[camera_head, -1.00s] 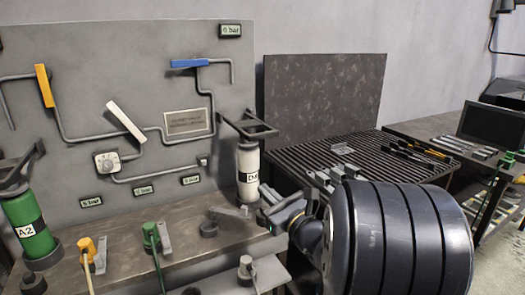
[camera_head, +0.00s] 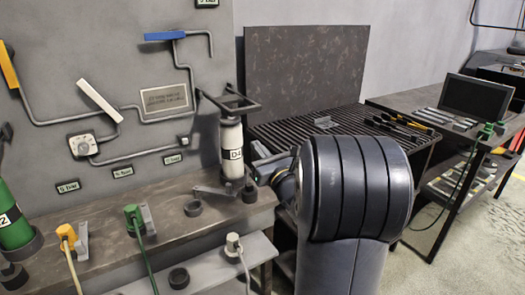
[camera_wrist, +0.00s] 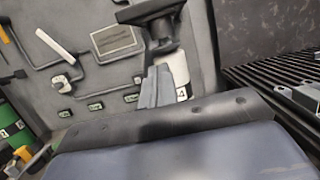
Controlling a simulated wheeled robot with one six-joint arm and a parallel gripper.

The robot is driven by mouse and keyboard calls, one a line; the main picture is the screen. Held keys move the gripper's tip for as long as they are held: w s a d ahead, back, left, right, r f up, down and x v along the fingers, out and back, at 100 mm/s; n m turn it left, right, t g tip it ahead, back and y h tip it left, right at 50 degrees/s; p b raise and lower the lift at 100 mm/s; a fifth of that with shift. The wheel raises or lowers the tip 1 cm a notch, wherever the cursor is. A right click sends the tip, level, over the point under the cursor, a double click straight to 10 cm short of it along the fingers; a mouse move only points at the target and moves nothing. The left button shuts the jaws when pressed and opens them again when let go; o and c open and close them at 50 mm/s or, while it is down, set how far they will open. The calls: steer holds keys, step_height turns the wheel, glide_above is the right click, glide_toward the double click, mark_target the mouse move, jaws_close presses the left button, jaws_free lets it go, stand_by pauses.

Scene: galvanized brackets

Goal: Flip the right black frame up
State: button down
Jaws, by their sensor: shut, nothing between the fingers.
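The right black frame (camera_head: 229,103) sticks out over the top of the white cylinder (camera_head: 231,150) labelled D4, in front of the grey panel. In the wrist view the frame (camera_wrist: 150,12) shows at the top, above the white cylinder (camera_wrist: 182,72). My gripper (camera_head: 258,150) is just right of the cylinder in the head view, mostly hidden by my arm. In the wrist view my gripper's grey fingers (camera_wrist: 157,84) are together and empty. They appear below the frame and overlap the cylinder in the picture; contact cannot be told.
The grey panel (camera_head: 60,120) carries pipes and levers. The bench (camera_head: 100,230) holds a green cylinder (camera_head: 13,213), plugs and black rings. A slatted black table (camera_head: 290,132) with tools stands right, before a dark upright board (camera_head: 305,65).

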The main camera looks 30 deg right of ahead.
steer(key=w+r+p, duration=0.1)
steer(key=w+r, duration=0.4)
steer(key=shift+w+r+p, duration=0.2)
steer(key=shift+p, duration=0.1)
steer(key=shift+a+r, duration=0.1)
